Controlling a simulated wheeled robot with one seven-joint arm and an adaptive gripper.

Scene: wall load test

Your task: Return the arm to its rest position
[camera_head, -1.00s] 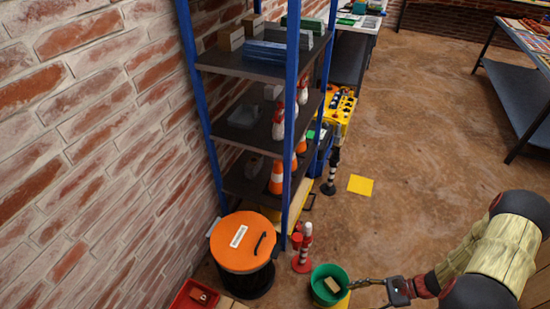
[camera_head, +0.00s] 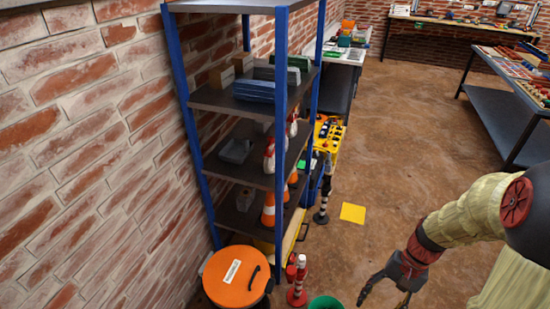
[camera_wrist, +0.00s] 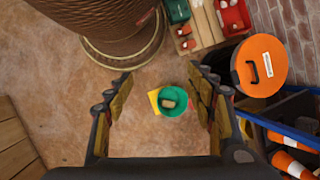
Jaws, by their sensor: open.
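My gripper (camera_head: 386,296) is at the lower right of the head view, on the end of my arm, with its dark fingers spread and nothing between them. In the wrist view my gripper (camera_wrist: 160,95) also shows wide open, its two yellow-padded fingers apart.
A blue-post shelf rack (camera_head: 237,99) stands along the brick wall at left. An orange-lidded bin (camera_head: 238,278) and a red-and-white post (camera_head: 297,283) stand before it. A yellow square (camera_head: 352,212) lies on the floor. A blue table (camera_head: 500,110) stands at right. The middle floor is clear.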

